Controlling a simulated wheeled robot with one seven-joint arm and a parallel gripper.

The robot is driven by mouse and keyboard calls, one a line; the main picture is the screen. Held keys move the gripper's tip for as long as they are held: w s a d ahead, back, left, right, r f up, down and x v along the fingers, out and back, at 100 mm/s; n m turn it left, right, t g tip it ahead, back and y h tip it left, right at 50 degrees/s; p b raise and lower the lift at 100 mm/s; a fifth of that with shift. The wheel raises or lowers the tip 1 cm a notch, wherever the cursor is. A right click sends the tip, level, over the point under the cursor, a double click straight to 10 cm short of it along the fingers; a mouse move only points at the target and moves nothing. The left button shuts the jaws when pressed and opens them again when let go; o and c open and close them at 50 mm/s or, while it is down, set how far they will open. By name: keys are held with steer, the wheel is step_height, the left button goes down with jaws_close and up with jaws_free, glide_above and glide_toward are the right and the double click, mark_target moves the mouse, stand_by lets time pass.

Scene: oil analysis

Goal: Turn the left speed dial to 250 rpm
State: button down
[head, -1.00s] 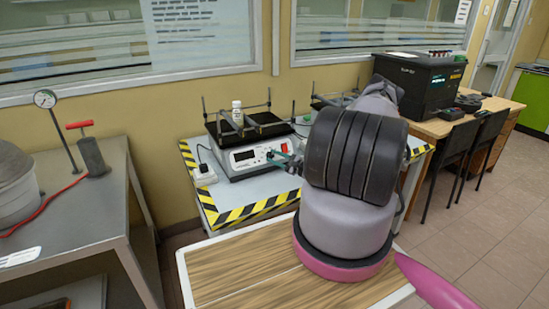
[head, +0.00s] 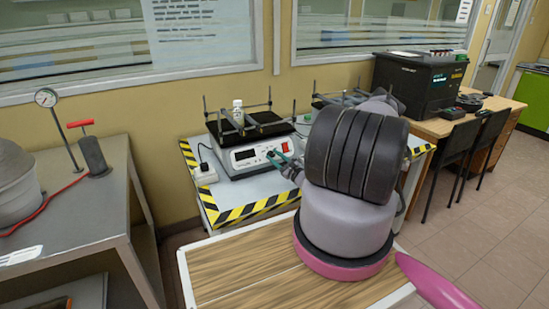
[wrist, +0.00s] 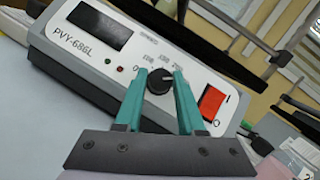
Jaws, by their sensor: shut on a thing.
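The left shaker (head: 245,168) stands on a side table, with a white front panel marked PVY-686L in the wrist view. Its black round speed dial (wrist: 158,80) sits on the panel, ringed by small printed numbers. My gripper (wrist: 159,73) has its two teal fingers on either side of the dial, shut on it. In the head view my gripper (head: 278,158) is at the right part of the panel and hides the dial. The pointer setting cannot be read. The display (wrist: 97,25) looks dark in the wrist view, with no legible number.
A red power switch (wrist: 211,102) is close to the right finger. A white bottle (head: 238,111) stands on the shaker's black platform. A second shaker (head: 325,102) is partly hidden behind my arm. A white plug adapter (head: 204,174) lies left of the shaker.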

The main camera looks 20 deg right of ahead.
steer(key=shift+w+d+r, duration=0.1)
steer(key=shift+d, duration=0.05)
steer(key=c, duration=0.5)
jaws_free()
steer(key=v, duration=1.1)
